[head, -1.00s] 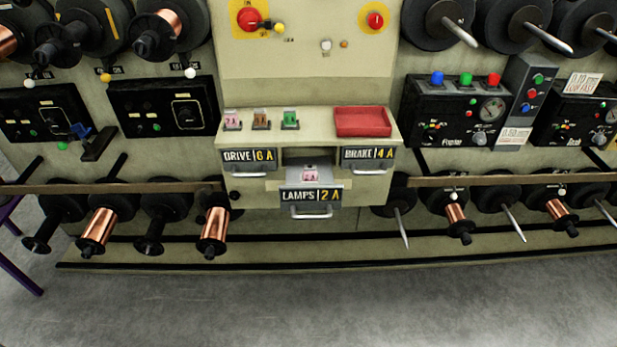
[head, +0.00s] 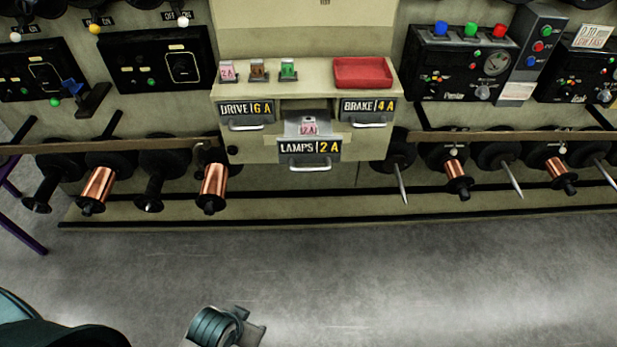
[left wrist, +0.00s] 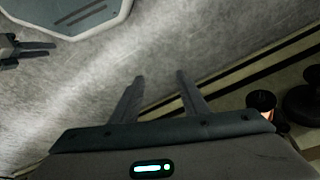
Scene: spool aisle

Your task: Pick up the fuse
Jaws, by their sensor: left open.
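A pink-and-white fuse (head: 308,127) marked 2 A lies in the pulled-out LAMPS 2 A drawer (head: 310,149). On the cabinet top stand another pink-and-white fuse (head: 228,71), a brown fuse (head: 258,70) and a green fuse (head: 288,69). My left gripper (head: 256,333) is low at the bottom of the head view, over the floor, well apart from the cabinet and fuses. In the left wrist view its two fingers (left wrist: 160,77) are spread and empty. What looks like my right gripper (left wrist: 45,50) shows at the left edge there, too small to judge.
A red tray (head: 362,73) sits on the cabinet top, right of the fuses. The DRIVE (head: 246,112) and BRAKE (head: 369,112) drawers are closed. Spools (head: 213,187) stick out at both sides below a rail. The floor before the cabinet is clear.

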